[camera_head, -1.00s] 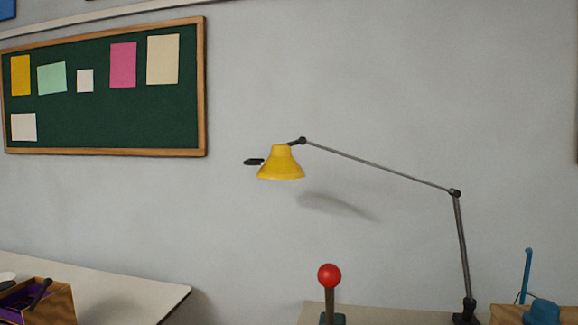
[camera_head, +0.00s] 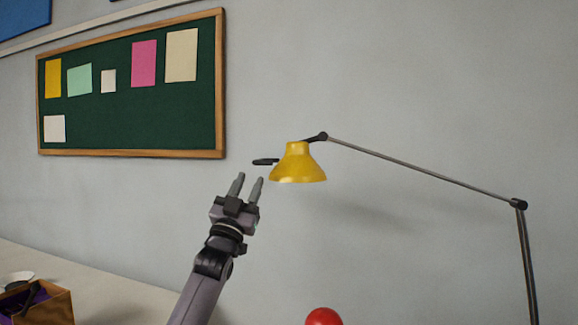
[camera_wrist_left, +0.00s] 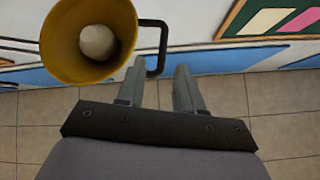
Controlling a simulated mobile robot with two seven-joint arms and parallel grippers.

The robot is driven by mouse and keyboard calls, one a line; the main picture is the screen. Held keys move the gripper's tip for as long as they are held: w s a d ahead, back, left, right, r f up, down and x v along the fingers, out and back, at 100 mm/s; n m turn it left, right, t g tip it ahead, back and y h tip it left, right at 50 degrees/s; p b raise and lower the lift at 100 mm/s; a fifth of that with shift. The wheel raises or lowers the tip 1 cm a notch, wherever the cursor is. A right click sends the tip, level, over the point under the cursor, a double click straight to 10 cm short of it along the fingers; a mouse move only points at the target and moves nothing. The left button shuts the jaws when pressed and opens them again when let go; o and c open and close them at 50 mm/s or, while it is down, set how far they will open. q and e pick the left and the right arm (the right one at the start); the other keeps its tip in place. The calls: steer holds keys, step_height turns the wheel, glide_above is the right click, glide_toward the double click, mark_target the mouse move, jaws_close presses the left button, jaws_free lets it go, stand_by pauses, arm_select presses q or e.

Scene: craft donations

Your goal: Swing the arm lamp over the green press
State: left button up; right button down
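The arm lamp has a yellow shade (camera_head: 298,168) with a dark handle (camera_head: 265,161) on its left side. Its thin grey arm (camera_head: 420,168) runs right to a joint, then down. My left gripper (camera_head: 249,179) is open just below the handle in the head view. In the left wrist view, the shade (camera_wrist_left: 75,45) with a pale bulb is at upper left. The black handle loop (camera_wrist_left: 163,45) appears between my open fingertips (camera_wrist_left: 159,72); contact cannot be told. Only the red knob (camera_head: 323,317), on the press lever, shows at the bottom edge; the green press body is out of view.
A pale table (camera_head: 110,297) with a wooden box (camera_head: 48,308) stands at lower left. A green pinboard (camera_head: 130,115) with paper sheets hangs on the grey wall behind. The space around the lamp shade is otherwise clear.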

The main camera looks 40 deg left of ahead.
mark_target(257, 162)
arm_select(q)
steer(key=shift+p+x, duration=1.1)
steer(key=shift+x, duration=2.45)
steer(key=shift+s+r, duration=0.1)
jaws_close()
